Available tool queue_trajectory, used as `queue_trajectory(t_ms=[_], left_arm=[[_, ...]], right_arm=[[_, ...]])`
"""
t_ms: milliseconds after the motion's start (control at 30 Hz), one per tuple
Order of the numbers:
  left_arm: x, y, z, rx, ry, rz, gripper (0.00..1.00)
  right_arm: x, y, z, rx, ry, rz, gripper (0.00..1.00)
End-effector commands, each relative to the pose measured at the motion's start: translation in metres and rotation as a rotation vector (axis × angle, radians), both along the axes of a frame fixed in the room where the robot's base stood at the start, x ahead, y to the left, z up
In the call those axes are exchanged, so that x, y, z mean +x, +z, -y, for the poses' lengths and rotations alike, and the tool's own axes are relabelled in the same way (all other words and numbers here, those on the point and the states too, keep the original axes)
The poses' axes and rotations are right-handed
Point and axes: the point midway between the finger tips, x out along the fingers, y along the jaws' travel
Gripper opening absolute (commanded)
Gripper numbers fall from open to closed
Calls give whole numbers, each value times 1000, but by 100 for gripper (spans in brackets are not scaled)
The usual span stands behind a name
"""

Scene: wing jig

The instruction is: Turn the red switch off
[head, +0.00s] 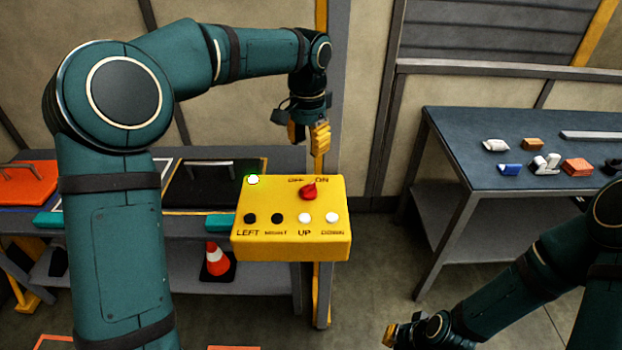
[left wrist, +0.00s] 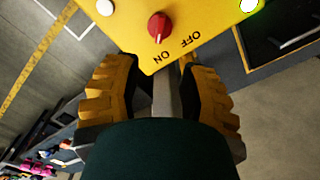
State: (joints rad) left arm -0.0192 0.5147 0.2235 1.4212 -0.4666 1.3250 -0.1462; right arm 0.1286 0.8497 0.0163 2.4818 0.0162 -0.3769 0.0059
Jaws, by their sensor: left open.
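The red switch (head: 309,192) is a knob on top of the yellow control box (head: 291,250), below the OFF and ON labels. Its tip appears turned toward ON. A green lamp (head: 253,180) glows at the box's upper left. My left gripper (head: 308,136) points down, open and empty, above and behind the switch, apart from it. In the left wrist view the red switch (left wrist: 158,27) is beyond the open fingers of my left gripper (left wrist: 160,90), with the labels nearer to them. My right gripper (head: 391,336) is low at the bottom; its opening is unclear.
Black and white buttons (head: 305,219) line the box's front part. A blue-grey table (head: 470,150) with small parts stands at right. A workbench (head: 190,226) is behind at left, with an orange cone (head: 216,260) below. Floor between box and right table is clear.

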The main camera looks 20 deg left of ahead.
Motion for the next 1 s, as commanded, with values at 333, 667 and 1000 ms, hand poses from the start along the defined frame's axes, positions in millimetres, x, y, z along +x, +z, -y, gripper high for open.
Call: queue_trajectory(t_ms=[333,667,1000], left_arm=[[-1,-67,0,0,0,-4,41],[0,-118,0,-1,0,-3,41],[0,-128,0,-1,-1,0,41]], right_arm=[[-2,-11,-1,1,4,-6,0],[-4,-17,-1,2,8,-11,0],[-5,-18,-1,2,9,-11,0]])
